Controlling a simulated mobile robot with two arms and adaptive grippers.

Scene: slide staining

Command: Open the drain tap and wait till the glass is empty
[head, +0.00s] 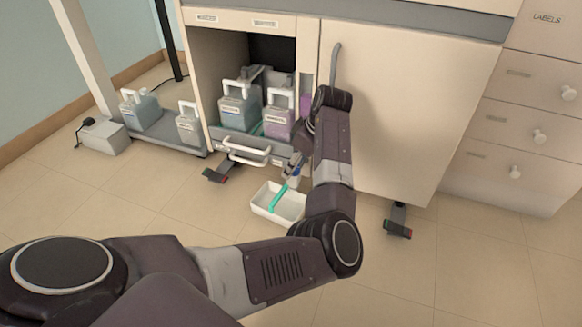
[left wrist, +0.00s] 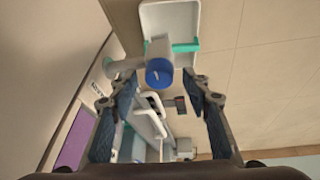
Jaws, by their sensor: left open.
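The drain tap shows in the left wrist view as a grey body with a round blue knob (left wrist: 159,73). In the head view the tap (head: 293,172) is small and partly hidden, low at the cabinet front above a white tray (head: 262,208). My left gripper (left wrist: 163,88) is open, its two fingers on either side of the knob near their tips; I see no clear contact. In the head view my arm hides most of this gripper. The tray also shows in the left wrist view (left wrist: 190,14). I cannot make out the glass. My right gripper is out of view.
Labelled jugs (head: 240,112) stand in the open cabinet bay, above a white handle (head: 246,152). A closed cabinet door (head: 400,110) is beside my arm. More jugs (head: 140,112) stand at left. The floor in front is clear.

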